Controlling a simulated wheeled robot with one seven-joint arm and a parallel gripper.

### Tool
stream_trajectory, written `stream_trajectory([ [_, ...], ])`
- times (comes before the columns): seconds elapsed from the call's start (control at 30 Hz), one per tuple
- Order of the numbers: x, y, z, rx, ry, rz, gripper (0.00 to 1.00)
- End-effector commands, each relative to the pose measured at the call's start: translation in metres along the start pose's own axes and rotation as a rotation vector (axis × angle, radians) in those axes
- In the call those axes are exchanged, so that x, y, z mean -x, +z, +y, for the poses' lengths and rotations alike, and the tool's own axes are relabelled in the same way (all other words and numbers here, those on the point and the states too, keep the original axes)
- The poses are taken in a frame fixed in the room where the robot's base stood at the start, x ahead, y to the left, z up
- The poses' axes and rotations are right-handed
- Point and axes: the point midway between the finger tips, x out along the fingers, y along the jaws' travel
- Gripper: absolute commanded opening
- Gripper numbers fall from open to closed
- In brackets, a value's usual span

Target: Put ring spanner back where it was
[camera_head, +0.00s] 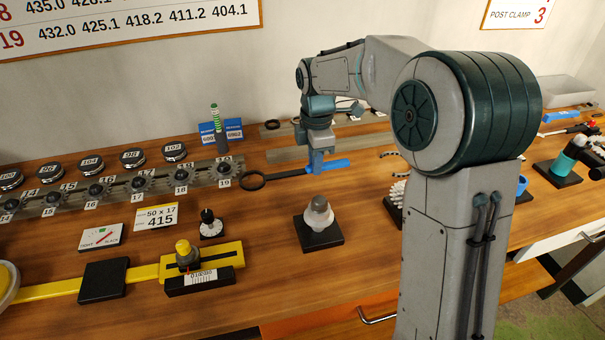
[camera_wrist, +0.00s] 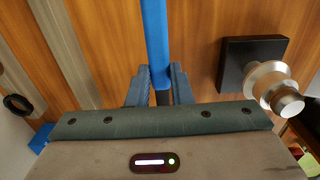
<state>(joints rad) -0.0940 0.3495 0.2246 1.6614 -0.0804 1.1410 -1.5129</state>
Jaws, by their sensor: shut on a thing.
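The ring spanner (camera_head: 254,181) has a black ring and shaft with a blue handle. My gripper (camera_head: 318,167) is shut on it at the blue handle, with the ring end pointing left in the head view. In the wrist view the blue handle (camera_wrist: 158,45) runs between the two fingers of my gripper (camera_wrist: 158,88), and a dark part shows between the fingertips. The ring is out of the wrist view. The spanner appears roughly level above or near the wooden table; I cannot tell its exact height.
A grey rail (camera_head: 280,154) lies behind the spanner. A silver cone piece on a black base (camera_head: 320,236) stands in front of it. Numbered sprockets on a rail (camera_head: 120,190) are at left. A yellow gauge (camera_head: 148,272) is at front left. Bare wood (camera_head: 265,215) lies between.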

Motion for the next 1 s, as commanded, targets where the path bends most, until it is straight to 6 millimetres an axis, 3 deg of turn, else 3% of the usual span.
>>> stream_trajectory([
  [0.17, -0.013, -0.019, 0.014, 0.003, 0.001, -0.001, 0.00],
  [0.5, -0.051, -0.021, 0.015, 0.002, -0.002, -0.001, 0.00],
  [0.93, -0.059, -0.021, 0.015, 0.001, 0.001, -0.001, 0.00],
  [0.97, -0.059, -0.021, 0.015, 0.001, 0.001, -0.001, 0.22],
  [1.0, -0.059, -0.021, 0.015, 0.001, 0.001, -0.001, 0.33],
])
